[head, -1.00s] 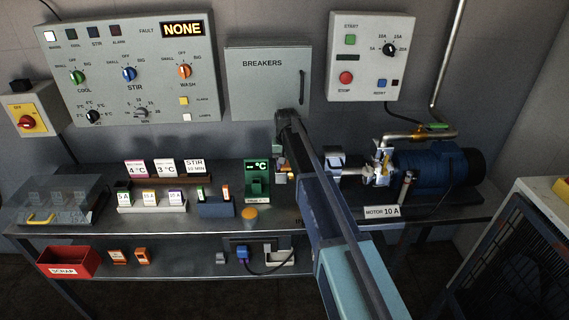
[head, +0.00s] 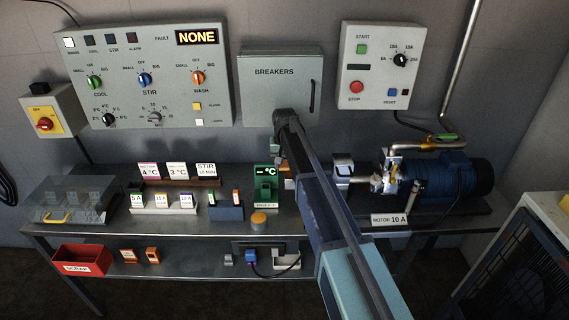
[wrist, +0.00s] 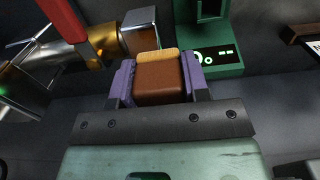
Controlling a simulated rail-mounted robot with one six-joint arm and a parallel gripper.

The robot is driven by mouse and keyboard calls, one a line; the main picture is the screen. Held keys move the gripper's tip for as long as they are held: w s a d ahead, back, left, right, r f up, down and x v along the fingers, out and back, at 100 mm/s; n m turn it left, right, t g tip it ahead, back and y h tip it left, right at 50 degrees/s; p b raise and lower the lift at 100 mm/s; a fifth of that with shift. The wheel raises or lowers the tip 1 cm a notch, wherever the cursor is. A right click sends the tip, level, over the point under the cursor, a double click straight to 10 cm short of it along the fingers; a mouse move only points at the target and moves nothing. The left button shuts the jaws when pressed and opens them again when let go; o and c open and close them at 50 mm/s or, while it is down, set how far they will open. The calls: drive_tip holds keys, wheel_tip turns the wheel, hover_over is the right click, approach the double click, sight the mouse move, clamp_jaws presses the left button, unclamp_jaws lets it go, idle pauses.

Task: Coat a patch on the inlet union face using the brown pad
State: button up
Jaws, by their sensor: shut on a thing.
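My gripper (wrist: 151,84) is shut on the brown pad (wrist: 160,82), seen in the wrist view. The pad is a brown block with a tan strip along its far edge, held between purple fingers. A shiny metal fitting, which looks like the inlet union (wrist: 139,30), lies just beyond the pad, up and to the left; whether they touch is unclear. In the head view the fitting (head: 342,162) shows right of my arm, at the left end of the pump piping. My gripper (head: 283,165) is mostly hidden there behind my arm.
A green temperature display (head: 265,187) stands close left of my gripper, with an orange-topped round button (head: 258,219) before it. The blue motor (head: 455,178) and pipes fill the right of the bench. A red handle (wrist: 66,22) crosses the brass pipe in the wrist view.

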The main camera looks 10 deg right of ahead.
drive_tip(key=shift+r+p, duration=0.9)
drive_tip(key=shift+r, duration=0.55)
wheel_tip(320, 180, up, 3)
drive_tip(key=p, duration=0.3)
drive_tip(key=shift+r, duration=0.15)
drive_tip(key=shift+f, duration=0.2)
